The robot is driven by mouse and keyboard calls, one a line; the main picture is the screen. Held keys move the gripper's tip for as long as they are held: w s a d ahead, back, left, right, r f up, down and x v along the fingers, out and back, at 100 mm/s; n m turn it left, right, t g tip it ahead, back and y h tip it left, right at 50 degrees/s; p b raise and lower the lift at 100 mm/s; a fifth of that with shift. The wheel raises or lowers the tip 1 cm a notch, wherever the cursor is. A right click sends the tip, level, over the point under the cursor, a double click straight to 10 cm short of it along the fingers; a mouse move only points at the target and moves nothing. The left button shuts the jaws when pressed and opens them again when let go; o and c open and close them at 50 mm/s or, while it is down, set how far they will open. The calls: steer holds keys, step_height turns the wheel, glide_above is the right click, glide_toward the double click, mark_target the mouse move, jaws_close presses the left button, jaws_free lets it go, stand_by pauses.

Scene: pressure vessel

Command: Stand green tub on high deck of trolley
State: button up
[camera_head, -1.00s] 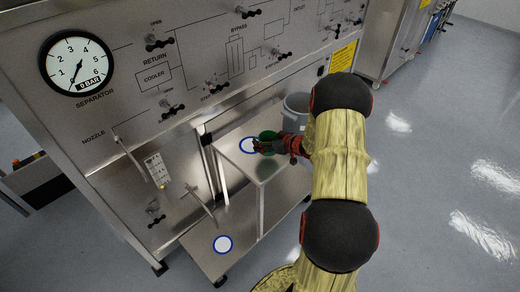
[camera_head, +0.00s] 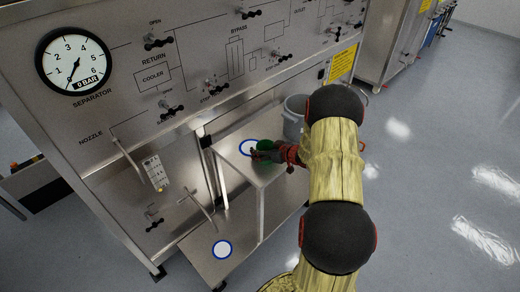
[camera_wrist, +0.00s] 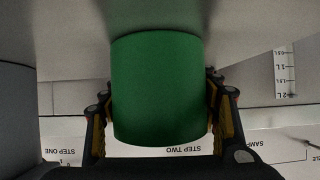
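The green tub (camera_head: 265,145) shows at the right edge of a blue-ringed white spot (camera_head: 245,147) on the trolley's high deck (camera_head: 262,175). My gripper (camera_head: 258,154) is around the tub and partly hides it. In the wrist view the tub (camera_wrist: 158,88) fills the space between my two fingers (camera_wrist: 160,110), which lie against its sides. I cannot tell whether the tub's base touches the deck. The trolley's low deck (camera_head: 245,235) carries another blue-ringed spot (camera_head: 221,249).
A grey bucket (camera_head: 293,122) stands just behind and right of the tub; a grey curved wall shows at left in the wrist view (camera_wrist: 15,110). The steel panel with its gauge (camera_head: 73,61), valves and nozzle (camera_head: 120,145) rises behind the trolley. Open floor (camera_head: 430,200) lies to the right.

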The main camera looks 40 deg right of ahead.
steer(key=o, duration=0.5)
steer(key=shift+r, duration=0.1)
steer(key=shift+s+r, duration=0.15)
steer(key=shift+r, duration=0.05)
steer(key=p+v, duration=0.3)
steer(key=v, duration=0.8)
steer(key=shift+s+d+r+p, duration=0.1)
steer(key=shift+s+r+p, duration=0.1)
steer(key=shift+p, duration=0.1)
steer(key=w+a+r+g+h, duration=0.1)
steer(key=w+r+h, duration=0.35)
steer(key=r, duration=0.65)
steer(key=s+a+r+m+g+h, duration=0.1)
steer(key=s+a+r+g, duration=0.1)
steer(key=a+r, duration=0.85)
steer(key=s+a+r+g+y, duration=0.1)
steer(key=s+a, duration=0.7)
steer(key=s+a+r+g+y, duration=0.1)
steer(key=s+a+r+y, duration=0.1)
steer(key=s+a, duration=0.6)
steer(key=s+a+r+g+y, duration=0.1)
steer(key=s+a+r, duration=0.1)
steer(key=s+a, duration=0.6)
steer(key=shift+a+g+y, duration=0.25)
steer(key=shift+a+g, duration=0.05)
steer(key=shift+a, duration=0.2)
